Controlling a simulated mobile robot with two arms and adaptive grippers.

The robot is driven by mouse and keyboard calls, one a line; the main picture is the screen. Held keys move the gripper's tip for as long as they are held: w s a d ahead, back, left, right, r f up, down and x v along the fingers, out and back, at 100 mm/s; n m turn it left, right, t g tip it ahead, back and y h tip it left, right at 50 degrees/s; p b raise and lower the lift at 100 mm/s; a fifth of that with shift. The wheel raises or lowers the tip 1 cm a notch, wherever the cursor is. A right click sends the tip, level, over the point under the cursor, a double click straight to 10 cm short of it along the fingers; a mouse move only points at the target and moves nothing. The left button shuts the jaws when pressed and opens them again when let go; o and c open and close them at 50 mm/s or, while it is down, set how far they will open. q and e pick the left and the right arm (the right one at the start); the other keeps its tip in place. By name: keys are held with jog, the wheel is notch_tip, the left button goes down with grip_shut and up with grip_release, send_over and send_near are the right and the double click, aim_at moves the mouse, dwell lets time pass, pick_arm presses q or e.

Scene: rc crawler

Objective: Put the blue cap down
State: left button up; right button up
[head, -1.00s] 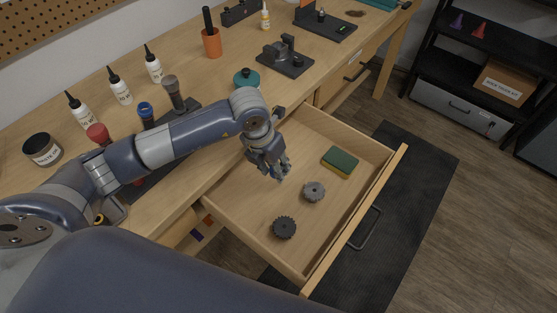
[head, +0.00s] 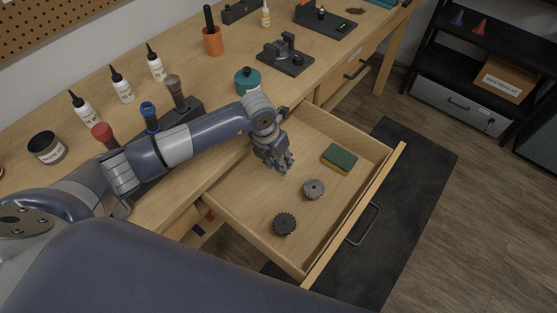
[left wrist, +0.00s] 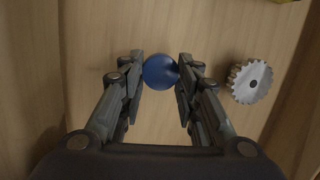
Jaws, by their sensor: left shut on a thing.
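The blue cap (left wrist: 160,71) shows as a round blue disc between the fingertips in the left wrist view. My left gripper (left wrist: 161,75) is shut on it, one finger on each side. In the head view my left gripper (head: 281,165) points down over the open drawer (head: 245,205), in its back part. The cap is hidden by the fingers in that view. I cannot tell whether the cap touches the drawer floor. My right gripper is not in view.
In the drawer lie a light grey gear (head: 314,189), a dark gear (head: 284,223) and a green and yellow sponge (head: 340,157). The bench above holds white bottles (head: 122,86), a teal jar (head: 247,80) and a dark holder (head: 190,108). The drawer's front right floor is bare.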

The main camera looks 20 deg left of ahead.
pick_arm(q)
jog(key=shift+f+b, duration=0.35)
jog(key=shift+f, duration=0.2)
jog(key=o, duration=1.1)
jog(key=shift+r+p, duration=0.6)
jog(key=shift+r, duration=0.05)
jog(key=b+v, duration=0.2)
jog(key=v, duration=1)
jog(key=shift+s, duration=0.1)
